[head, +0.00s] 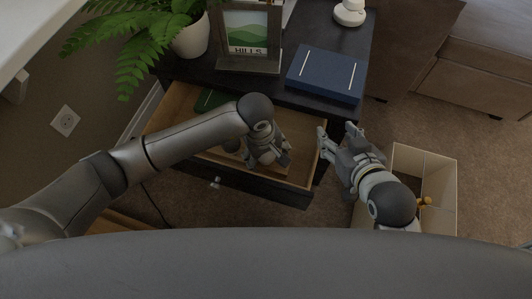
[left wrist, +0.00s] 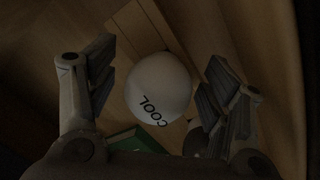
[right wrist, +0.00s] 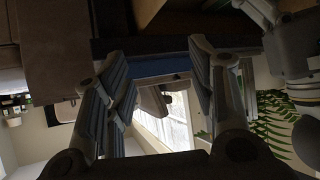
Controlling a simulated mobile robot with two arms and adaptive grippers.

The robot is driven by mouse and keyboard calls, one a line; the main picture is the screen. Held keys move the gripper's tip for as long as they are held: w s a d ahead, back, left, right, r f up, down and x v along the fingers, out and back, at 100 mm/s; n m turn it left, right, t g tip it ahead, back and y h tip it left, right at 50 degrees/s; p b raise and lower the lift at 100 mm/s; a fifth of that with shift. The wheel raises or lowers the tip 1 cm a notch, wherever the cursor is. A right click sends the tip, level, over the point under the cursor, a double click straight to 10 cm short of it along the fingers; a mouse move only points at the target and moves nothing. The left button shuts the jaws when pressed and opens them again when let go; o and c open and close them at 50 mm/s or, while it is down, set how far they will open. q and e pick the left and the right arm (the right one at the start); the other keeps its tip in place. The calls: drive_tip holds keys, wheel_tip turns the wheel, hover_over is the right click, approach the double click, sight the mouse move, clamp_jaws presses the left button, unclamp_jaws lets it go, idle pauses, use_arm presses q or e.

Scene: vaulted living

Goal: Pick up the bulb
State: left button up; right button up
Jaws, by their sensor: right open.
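The bulb (left wrist: 158,88) is white and round with the word COOL on it. It lies in the open wooden drawer (head: 175,108), and the left wrist view shows it between the two fingers of my left gripper (left wrist: 158,92). Gaps show between the bulb and the finger pads, so the gripper is open around it. In the head view my left gripper (head: 268,158) reaches down into the drawer and mostly hides the bulb. My right gripper (head: 338,134) is open and empty, just right of the drawer's front corner.
A green book (left wrist: 130,138) lies in the drawer near the bulb. On the dark cabinet top stand a potted fern (head: 190,38), a framed picture (head: 248,62) and a blue box (head: 325,75). A cream divided bin (head: 440,175) stands on the carpet below my right arm.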

use_arm(q)
drive_tip(key=c, duration=1.1)
